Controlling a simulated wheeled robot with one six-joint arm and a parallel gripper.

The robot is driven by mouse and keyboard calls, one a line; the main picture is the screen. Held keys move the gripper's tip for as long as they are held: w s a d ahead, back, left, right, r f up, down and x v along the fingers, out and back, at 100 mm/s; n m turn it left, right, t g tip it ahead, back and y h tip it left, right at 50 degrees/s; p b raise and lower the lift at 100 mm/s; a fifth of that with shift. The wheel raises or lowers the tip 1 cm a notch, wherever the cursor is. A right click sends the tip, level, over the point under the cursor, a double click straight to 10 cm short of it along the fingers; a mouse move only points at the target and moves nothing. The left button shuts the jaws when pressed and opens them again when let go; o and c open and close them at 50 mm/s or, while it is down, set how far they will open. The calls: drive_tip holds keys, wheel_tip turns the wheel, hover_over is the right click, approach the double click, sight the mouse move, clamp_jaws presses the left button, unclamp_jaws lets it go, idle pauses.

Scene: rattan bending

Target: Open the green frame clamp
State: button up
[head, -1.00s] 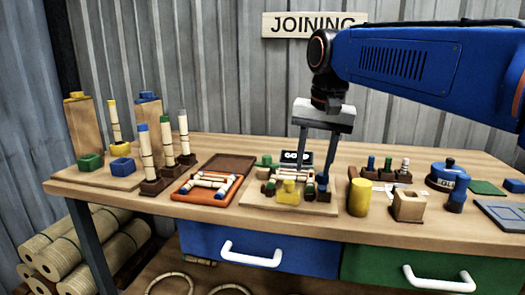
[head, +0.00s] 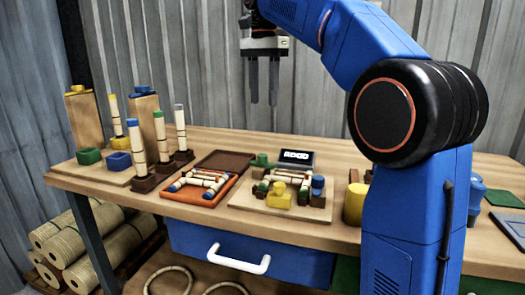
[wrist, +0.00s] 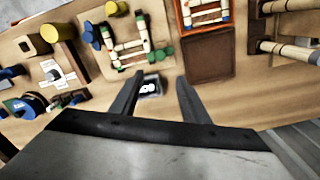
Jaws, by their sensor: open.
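The green frame clamp (head: 261,161) is at the back left corner of the light wooden frame board (head: 238,199). In the wrist view the green clamp (wrist: 161,53) shows at the board's lower right corner. A frame of pale rattan pieces lies on this board, with a yellow block (head: 279,197) in front and a blue-topped block (head: 318,184) at right. My gripper (head: 263,102) hangs above and behind the board, pointing down, fingers apart and empty. In the wrist view my gripper (wrist: 160,80) is open, its fingertips either side of the small display.
A small dark display (head: 296,158) stands behind the board. An orange tray (head: 205,199) with rattan pieces is to its left, beside upright rattan posts (head: 160,137). A yellow cylinder (head: 356,202) stands right. My arm hides part of the right side of the table.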

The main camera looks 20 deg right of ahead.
sight(264, 155)
wheel_tip(264, 155, down, 17)
drive_tip(key=shift+f, duration=0.1)
idle(0.5)
drive_tip(key=c, duration=1.1)
drive_tip(key=shift+o, duration=0.2)
